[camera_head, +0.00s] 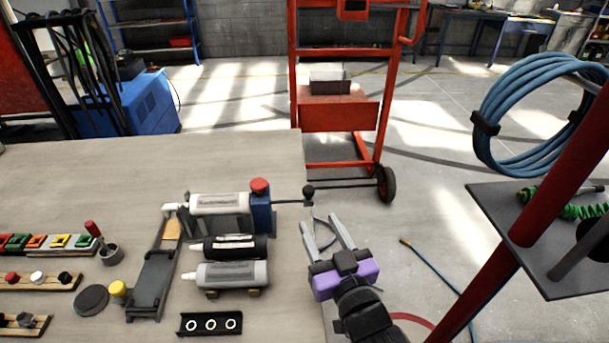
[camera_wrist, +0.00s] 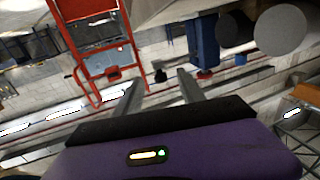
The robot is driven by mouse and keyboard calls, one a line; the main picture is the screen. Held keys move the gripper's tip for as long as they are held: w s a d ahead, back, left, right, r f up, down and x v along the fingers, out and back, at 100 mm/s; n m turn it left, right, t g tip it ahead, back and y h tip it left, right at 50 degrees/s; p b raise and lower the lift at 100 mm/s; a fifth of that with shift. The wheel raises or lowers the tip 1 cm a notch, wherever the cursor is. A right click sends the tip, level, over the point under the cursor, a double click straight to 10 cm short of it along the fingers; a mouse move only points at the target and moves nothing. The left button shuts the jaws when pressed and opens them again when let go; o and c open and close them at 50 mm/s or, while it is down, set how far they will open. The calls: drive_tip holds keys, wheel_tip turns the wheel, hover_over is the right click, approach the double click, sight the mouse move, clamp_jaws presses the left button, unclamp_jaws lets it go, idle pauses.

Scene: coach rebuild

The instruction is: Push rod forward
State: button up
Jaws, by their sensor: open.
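In the head view a thin metal rod (camera_head: 289,201) sticks out to the right from a blue block (camera_head: 261,211) with a red cap (camera_head: 260,186), past the table's right edge. It ends in a black ball knob (camera_head: 308,191). My purple gripper (camera_head: 320,219) is open and empty, just nearer than the knob, its two grey fingers pointing toward it. In the wrist view the black knob (camera_wrist: 161,75) shows between the open fingertips (camera_wrist: 160,82), apparently beyond them. The blue block (camera_wrist: 203,43) is right of it. I see no contact.
White and black cartridges (camera_head: 232,274) lie left of my gripper on the grey table (camera_head: 230,150). A red cart (camera_head: 338,112) stands behind on the floor. A red post with a dark shelf (camera_head: 510,235) and blue hose coil (camera_head: 530,110) are at right.

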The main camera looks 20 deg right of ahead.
sight(306, 185)
drive_tip(key=w+r, duration=0.2)
drive_tip(key=w, duration=0.1)
drive_tip(key=w+r, duration=0.1)
drive_tip(key=shift+w+d, duration=0.25)
drive_tip(key=shift+d, duration=0.05)
drive_tip(key=w, duration=0.2)
drive_tip(key=w+p, duration=0.1)
drive_tip(key=w, duration=0.4)
drive_tip(key=shift+w+d+f, duration=0.1)
drive_tip(key=shift+w+d, duration=0.1)
drive_tip(key=shift+d, duration=0.15)
clamp_jaws()
idle(0.8)
